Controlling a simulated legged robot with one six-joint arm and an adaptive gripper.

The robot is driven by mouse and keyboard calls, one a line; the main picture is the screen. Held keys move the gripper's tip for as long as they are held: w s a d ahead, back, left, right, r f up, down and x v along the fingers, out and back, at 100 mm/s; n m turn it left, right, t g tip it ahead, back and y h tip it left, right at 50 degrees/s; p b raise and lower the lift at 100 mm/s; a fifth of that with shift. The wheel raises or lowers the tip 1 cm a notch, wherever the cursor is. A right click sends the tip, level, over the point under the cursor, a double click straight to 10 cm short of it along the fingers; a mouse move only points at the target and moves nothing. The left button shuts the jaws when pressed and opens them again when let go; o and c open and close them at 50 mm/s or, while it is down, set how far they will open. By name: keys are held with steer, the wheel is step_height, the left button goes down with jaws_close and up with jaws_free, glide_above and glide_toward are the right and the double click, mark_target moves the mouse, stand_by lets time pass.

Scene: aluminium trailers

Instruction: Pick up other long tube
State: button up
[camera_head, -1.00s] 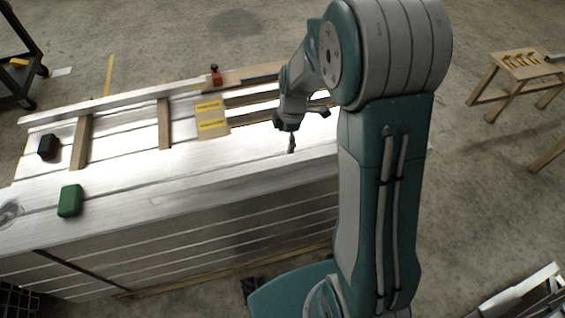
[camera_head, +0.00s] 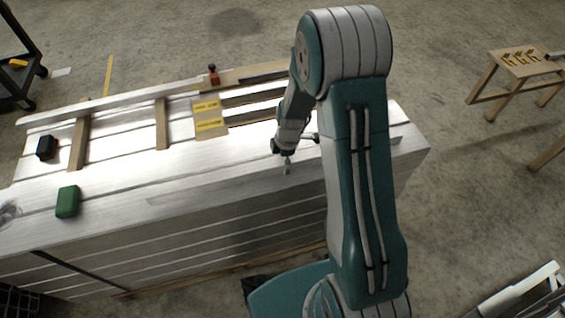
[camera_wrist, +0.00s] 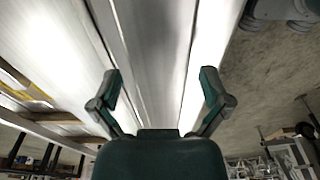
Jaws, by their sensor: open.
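My gripper (camera_head: 285,162) hangs over the front part of the aluminium stack in the head view, where it is small. In the wrist view my gripper (camera_wrist: 160,90) has its two fingers spread wide with nothing between them. Long aluminium profiles (camera_wrist: 150,45) run lengthwise below the fingers. A long pale bar (camera_head: 120,100), perhaps a tube, lies along the back edge of the stack across wooden slats. A short dark bar (camera_head: 262,77) lies at the back, partly behind my arm. I cannot tell which one is the other long tube.
The aluminium stack (camera_head: 150,240) has a green box (camera_head: 68,201), a black block (camera_head: 46,147), yellow-labelled cardboard (camera_head: 209,118) and a red-topped bottle (camera_head: 213,75) on it. A wooden stand (camera_head: 520,65) is at right. A dark cart (camera_head: 18,60) is at upper left. Floor between is clear.

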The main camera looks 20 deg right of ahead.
steer(key=shift+a, duration=0.1)
jaws_close()
steer(key=shift+r, duration=0.15)
